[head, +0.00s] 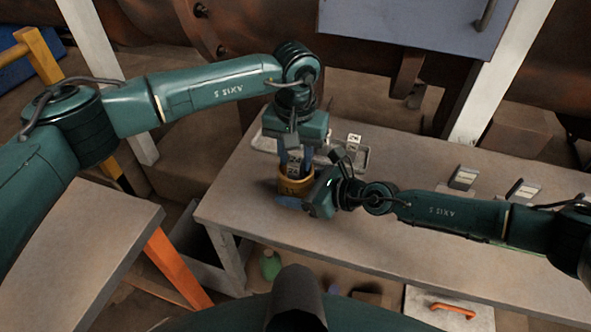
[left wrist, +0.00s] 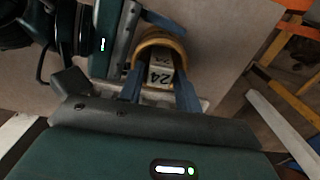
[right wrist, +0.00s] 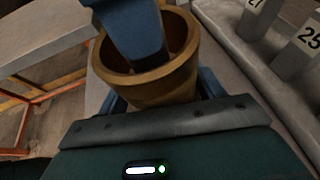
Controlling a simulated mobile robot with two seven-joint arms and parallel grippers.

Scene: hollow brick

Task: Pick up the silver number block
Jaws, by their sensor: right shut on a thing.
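A brown-yellow cup (head: 296,187) stands at the table's left front part. My right gripper (head: 296,201) is shut on it; the cup (right wrist: 150,80) fills the right wrist view. A silver number block (left wrist: 159,72) marked 24 is in the cup's mouth. In the head view the block (head: 294,166) shows between the fingers of my left gripper (head: 295,160), which points down from above. The left fingers are apart, one on each side of the block; contact cannot be made out. A left finger hides part of the cup's inside in the right wrist view.
A grey tray (head: 357,165) with number blocks (head: 353,141) lies just behind the cup. Two small light-topped objects (head: 463,178) (head: 523,192) stand on the table (head: 410,250) to the right. My right forearm crosses low over the table. The left table edge is near the cup.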

